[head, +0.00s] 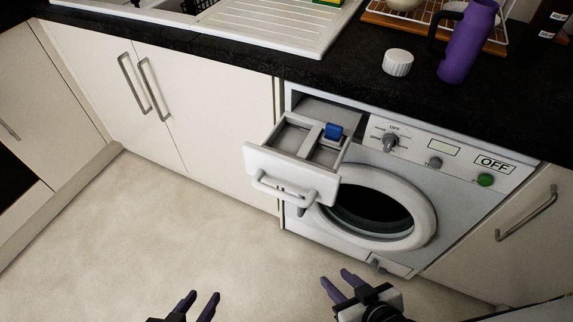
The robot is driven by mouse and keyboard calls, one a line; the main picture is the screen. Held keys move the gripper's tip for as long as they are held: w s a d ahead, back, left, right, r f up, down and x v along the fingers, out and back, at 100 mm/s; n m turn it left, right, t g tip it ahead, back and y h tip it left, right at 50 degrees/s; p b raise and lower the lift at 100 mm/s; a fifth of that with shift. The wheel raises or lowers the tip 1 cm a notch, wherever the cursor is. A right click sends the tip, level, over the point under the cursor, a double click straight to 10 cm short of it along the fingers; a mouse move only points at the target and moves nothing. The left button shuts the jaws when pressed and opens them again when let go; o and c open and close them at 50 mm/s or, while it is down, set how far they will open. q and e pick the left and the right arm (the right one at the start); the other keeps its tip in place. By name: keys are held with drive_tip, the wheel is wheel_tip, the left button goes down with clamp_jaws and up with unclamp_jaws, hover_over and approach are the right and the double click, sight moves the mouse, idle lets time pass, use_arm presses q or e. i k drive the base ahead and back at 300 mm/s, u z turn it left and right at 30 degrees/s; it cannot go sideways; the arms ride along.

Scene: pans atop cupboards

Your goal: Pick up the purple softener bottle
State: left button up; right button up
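The purple softener bottle (467,45) stands upright on the black countertop at the upper right, with its dark handle on its left side. A white ribbed cap (398,62) sits on the counter to the left of the bottle, apart from it. My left gripper (199,297) is at the bottom edge, low over the floor, with its two purple fingers apart and nothing between them. My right gripper (340,279) is in front of the washing machine, fingers apart and empty. Both grippers are well below and away from the bottle.
The washing machine (300,225) has its detergent drawer (290,172) pulled out, with a blue piece (333,131) in it. A dish rack (420,20) stands behind the bottle. A dark bottle (548,22) is at the far right. The sink drainer (270,25) is at the left. The floor is clear.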

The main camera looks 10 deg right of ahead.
sight(474, 26)
drive_tip(key=u, duration=0.45)
drive_tip(key=k, duration=0.15)
drive_tip(key=z, duration=1.6)
drive_tip(key=k, duration=0.5)
drive_tip(key=z, duration=1.05)
drive_tip(key=i, duration=0.6)
drive_tip(key=u, duration=1)
